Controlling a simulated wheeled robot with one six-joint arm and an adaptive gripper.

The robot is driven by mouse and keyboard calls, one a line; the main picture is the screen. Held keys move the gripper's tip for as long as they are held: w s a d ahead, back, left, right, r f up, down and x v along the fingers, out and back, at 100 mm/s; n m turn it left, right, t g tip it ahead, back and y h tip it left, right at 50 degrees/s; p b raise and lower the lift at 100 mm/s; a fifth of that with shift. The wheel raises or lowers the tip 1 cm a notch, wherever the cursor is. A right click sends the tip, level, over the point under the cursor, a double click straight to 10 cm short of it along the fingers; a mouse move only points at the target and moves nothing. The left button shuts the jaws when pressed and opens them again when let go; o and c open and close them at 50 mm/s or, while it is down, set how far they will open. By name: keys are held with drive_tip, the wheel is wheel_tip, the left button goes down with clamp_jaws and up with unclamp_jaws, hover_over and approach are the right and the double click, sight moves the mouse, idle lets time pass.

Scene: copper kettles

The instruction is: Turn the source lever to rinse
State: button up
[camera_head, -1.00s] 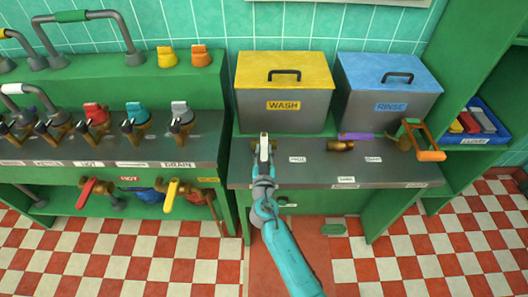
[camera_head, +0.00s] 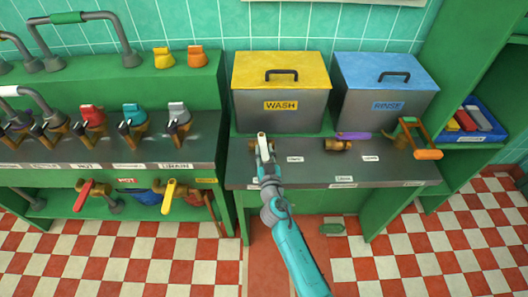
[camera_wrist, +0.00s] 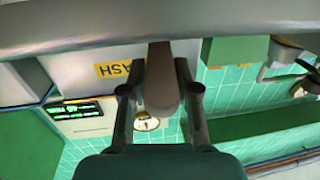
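A lever with a pale handle (camera_head: 263,147) stands at the left end of the grey counter, in front of the WASH tank. My gripper (camera_head: 265,170) is at this lever from the front. In the wrist view, the lever end (camera_wrist: 162,85) is between the two fingers of my gripper (camera_wrist: 158,95). The fingers are apart, with a visible gap on the left side; contact on the right cannot be told. A purple lever (camera_head: 353,135) on a brass valve lies further right, pointing right. The small counter labels are too blurred to read, so I cannot tell which lever is named source.
The yellow-lidded WASH tank (camera_head: 281,105) and the blue-lidded RINSE tank (camera_head: 382,108) stand behind the counter (camera_head: 310,172). An orange-handled crank (camera_head: 427,154) is at the right end. Several coloured valves, including a grey one (camera_head: 178,117), line the left bench.

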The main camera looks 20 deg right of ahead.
drive_tip(key=o, duration=0.3)
drive_tip(key=shift+s, duration=0.1)
drive_tip(key=s+a, duration=0.2)
drive_tip(key=s, duration=0.9)
drive_tip(key=shift+s, duration=0.35)
